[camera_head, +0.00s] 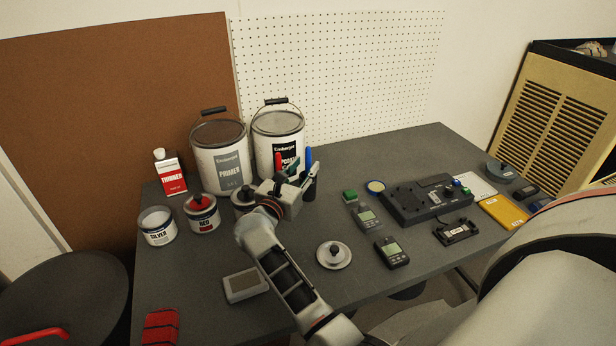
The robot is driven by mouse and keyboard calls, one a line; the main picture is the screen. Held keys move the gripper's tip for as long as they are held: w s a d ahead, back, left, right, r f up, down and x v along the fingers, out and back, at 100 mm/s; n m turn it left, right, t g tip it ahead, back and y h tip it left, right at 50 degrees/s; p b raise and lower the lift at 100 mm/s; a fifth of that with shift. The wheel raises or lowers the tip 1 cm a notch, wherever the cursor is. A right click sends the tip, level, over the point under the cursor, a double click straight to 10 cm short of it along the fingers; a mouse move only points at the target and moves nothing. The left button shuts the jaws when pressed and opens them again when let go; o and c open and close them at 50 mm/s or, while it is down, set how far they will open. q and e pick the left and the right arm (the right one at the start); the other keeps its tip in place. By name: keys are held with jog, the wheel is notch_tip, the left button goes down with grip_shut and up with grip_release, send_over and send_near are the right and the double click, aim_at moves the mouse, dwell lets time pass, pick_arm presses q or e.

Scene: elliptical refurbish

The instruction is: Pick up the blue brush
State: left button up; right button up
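The blue brush (308,157) shows only as an upright blue handle just behind my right gripper, in front of the white cans. Its lower part is hidden. A red handle (278,160) and a green one (293,167) stand close to its left. My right gripper (299,178) is at these handles, over the back middle of the table. Its fingers overlap the handles in the picture, so I cannot tell whether they are apart or touch the blue handle. My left gripper is not in view.
A primer can (221,158) and a second large can (280,138) stand behind. A red tin (202,213), a silver tin (157,226) and a thinner can (170,172) are left. A black device (420,203) and small meters (391,252) lie right on the grey table (205,288).

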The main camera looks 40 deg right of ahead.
aim_at(307, 162)
jog(key=x, duration=0.4)
jog(key=shift+a, duration=0.1)
grip_shut()
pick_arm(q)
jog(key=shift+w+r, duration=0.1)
pick_arm(e)
jog(key=shift+r, duration=0.1)
